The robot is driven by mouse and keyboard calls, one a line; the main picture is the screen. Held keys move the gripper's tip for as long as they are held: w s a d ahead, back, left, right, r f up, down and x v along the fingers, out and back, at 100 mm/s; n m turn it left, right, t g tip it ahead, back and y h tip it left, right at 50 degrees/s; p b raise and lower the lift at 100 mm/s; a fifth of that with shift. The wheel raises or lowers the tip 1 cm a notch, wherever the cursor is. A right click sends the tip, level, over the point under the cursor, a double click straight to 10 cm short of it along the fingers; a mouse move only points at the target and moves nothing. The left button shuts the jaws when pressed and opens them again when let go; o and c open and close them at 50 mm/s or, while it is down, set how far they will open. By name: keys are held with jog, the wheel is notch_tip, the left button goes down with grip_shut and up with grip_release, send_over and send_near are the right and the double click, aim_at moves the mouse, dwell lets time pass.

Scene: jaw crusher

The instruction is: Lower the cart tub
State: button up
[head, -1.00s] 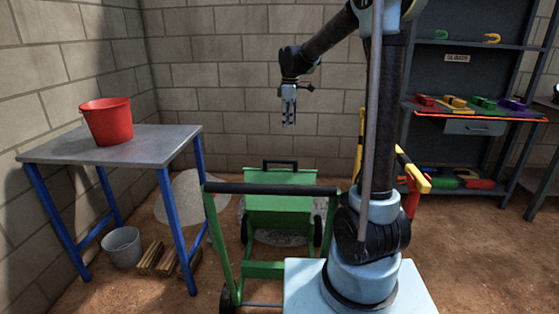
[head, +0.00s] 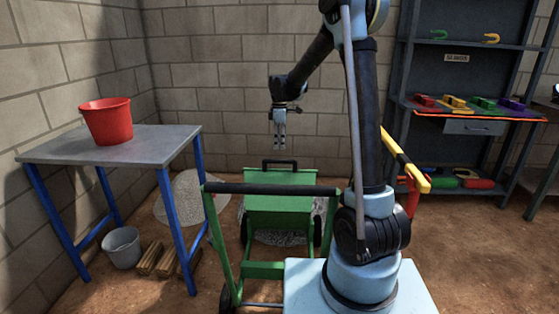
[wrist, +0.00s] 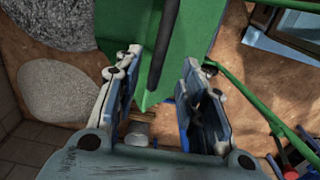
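The green cart tub (head: 281,215) sits tilted in its wheeled green frame (head: 263,271) on the floor. A black handle (head: 280,162) stands up at the tub's far edge. My gripper (head: 280,146) points down just above this handle in the head view. In the wrist view my gripper (wrist: 158,92) has its two fingers apart, with nothing held between them. The dark handle bar (wrist: 160,50) shows between the fingers, apparently beyond the tips, with the green tub (wrist: 184,28) around it. I cannot tell whether a finger touches the handle.
The cart's black push bar (head: 268,188) crosses in front of the tub. At left a table (head: 150,146) bears a red bucket (head: 107,122); a grey bucket (head: 122,247) and wood pieces (head: 155,259) lie below. A yellow-topped barrier (head: 405,158) and shelving (head: 463,90) stand right.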

notch_tip(320, 180, down, 8)
jog(key=shift+f, duration=0.2)
dwell(0.3)
grip_shut()
